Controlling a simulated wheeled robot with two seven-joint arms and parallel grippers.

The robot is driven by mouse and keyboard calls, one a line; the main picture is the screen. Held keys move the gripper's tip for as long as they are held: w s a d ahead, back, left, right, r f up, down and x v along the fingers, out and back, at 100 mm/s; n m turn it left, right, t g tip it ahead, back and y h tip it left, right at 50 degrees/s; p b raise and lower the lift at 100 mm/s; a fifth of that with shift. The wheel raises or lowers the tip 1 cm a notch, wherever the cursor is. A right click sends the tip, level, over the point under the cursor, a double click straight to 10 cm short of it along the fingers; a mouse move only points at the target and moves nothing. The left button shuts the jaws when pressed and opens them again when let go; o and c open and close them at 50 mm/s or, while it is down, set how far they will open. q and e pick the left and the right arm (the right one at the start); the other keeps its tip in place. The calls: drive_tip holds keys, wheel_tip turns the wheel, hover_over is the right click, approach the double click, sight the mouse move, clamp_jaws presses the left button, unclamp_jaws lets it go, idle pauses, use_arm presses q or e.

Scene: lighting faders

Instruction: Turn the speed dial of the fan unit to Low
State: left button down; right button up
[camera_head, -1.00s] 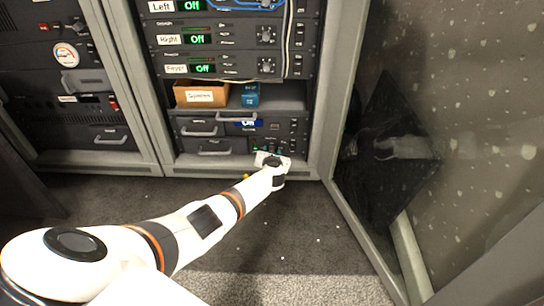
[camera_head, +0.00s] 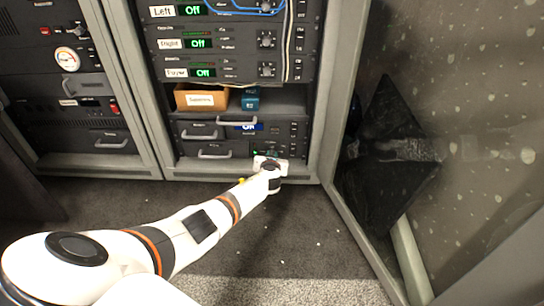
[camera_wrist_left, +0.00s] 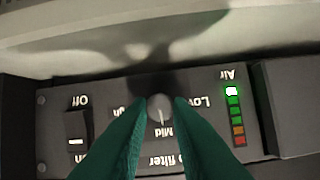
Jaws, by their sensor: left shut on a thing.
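The fan unit (camera_head: 268,152) sits low in the right rack, partly hidden behind my left gripper (camera_head: 270,163). In the left wrist view its panel (camera_wrist_left: 55,130) appears upside down. The grey speed dial (camera_wrist_left: 159,107) has a white pointer line that points down in the picture, toward the word Mid. Low is printed to its right, and part of High shows to its left. The green fingertips of my left gripper (camera_wrist_left: 159,112) are shut on the dial from both sides. My right gripper is not in view.
On the fan panel, a rocker switch (camera_wrist_left: 76,127) marked Off is left of the dial and an Air light column (camera_wrist_left: 235,115) is right. Drawers (camera_head: 214,152) stand beside the unit; a brown box (camera_head: 202,98) lies above. An open rack door (camera_head: 350,190) stands to the right.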

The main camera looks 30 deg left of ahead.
use_arm(q)
drive_tip(key=shift+s+a+f+n+t+h, duration=0.15)
drive_tip(key=shift+n+t+h, duration=0.3)
drive_tip(key=shift+n, duration=0.45)
drive_tip(key=shift+f+n+t+h+b, duration=0.1)
drive_tip(key=shift+n+t+h+b, duration=0.15)
drive_tip(key=shift+n+h+b, duration=0.35)
drive_tip(key=n+b, duration=0.1)
drive_tip(key=n+t+b, duration=0.1)
drive_tip(key=n+h+b, duration=0.1)
drive_tip(key=b, duration=0.1)
drive_tip(key=shift+s+a+f, duration=0.1)
drive_tip(key=shift+a+f, duration=0.1)
drive_tip(key=shift+f, duration=0.05)
drive_tip(key=shift+n+t+b, duration=0.6)
drive_tip(key=shift+n+b, duration=0.1)
drive_tip(key=shift+n, duration=0.1)
drive_tip(key=shift+n+t+h, duration=0.35)
drive_tip(key=shift+n+t, duration=0.05)
drive_tip(key=shift+n, duration=0.6)
drive_tip(key=shift+a+n+t+b, duration=0.15)
drive_tip(key=shift+n+t, duration=0.15)
drive_tip(key=shift+n, duration=0.3)
drive_tip(key=shift+n+t+b, duration=0.15)
drive_tip(key=shift+n+t, duration=0.15)
drive_tip(key=shift+n, duration=0.3)
drive_tip(key=shift+s, duration=0.1)
